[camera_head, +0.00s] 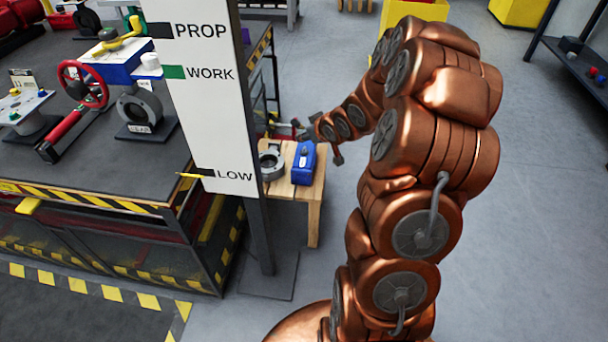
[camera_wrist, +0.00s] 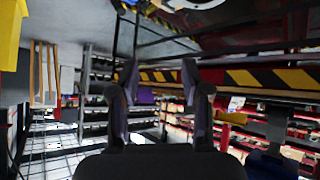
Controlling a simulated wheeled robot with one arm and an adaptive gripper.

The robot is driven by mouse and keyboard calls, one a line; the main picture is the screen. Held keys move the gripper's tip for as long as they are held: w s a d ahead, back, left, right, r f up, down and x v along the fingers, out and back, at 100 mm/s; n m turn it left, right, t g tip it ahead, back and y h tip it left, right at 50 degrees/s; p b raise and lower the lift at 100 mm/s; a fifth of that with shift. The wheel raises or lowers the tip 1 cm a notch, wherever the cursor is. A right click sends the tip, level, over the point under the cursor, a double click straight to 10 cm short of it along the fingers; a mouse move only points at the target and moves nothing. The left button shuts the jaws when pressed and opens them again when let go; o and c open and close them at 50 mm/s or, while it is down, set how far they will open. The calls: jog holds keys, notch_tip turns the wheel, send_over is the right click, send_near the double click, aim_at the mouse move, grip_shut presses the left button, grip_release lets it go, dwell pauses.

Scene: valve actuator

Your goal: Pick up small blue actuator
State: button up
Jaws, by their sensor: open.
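The small blue actuator (camera_head: 303,165) stands upright on a small wooden table (camera_head: 314,211), right of a grey ring-shaped valve body (camera_head: 271,162). My gripper (camera_head: 311,141) is at the end of my copper-coloured arm, close to the actuator's top in the head view. I cannot tell the exact gap between them. In the wrist view my gripper (camera_wrist: 160,88) shows two dark fingers spread apart with nothing held between them. The actuator cannot be made out clearly in the wrist view.
A white board (camera_head: 206,92) marked PROP, WORK and LOW stands on a dark post (camera_head: 260,235) left of the wooden table. Behind it is a large workbench (camera_head: 95,165) with valves and a red handwheel (camera_head: 83,84).

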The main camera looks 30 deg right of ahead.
aim_at(304, 147)
jog(key=w+d+f+t+y+b, duration=0.1)
jog(key=d+f+t+b, duration=0.25)
jog(key=f, duration=0.35)
jog(key=w+d+f+t+y+b, duration=0.1)
jog(key=d+f+t+b, duration=0.1)
jog(key=f+b, duration=0.35)
jog(key=shift+g, duration=0.25)
jog(key=shift+a+f+b+x, duration=0.15)
jog(key=shift+b+x, duration=0.35)
jog(key=shift+x, duration=0.55)
jog(key=shift+f+b+x, duration=0.15)
jog(key=shift+b+x, duration=0.3)
jog(key=shift+x, duration=0.65)
jog(key=shift+a+f+b+x, duration=0.15)
jog(key=shift+b+x, duration=0.35)
jog(key=shift+x, duration=0.55)
jog(key=shift+w+d+f, duration=0.1)
jog(key=shift+w+f, duration=0.15)
jog(key=shift+w, duration=0.4)
grip_shut()
jog(key=shift+r, duration=0.1)
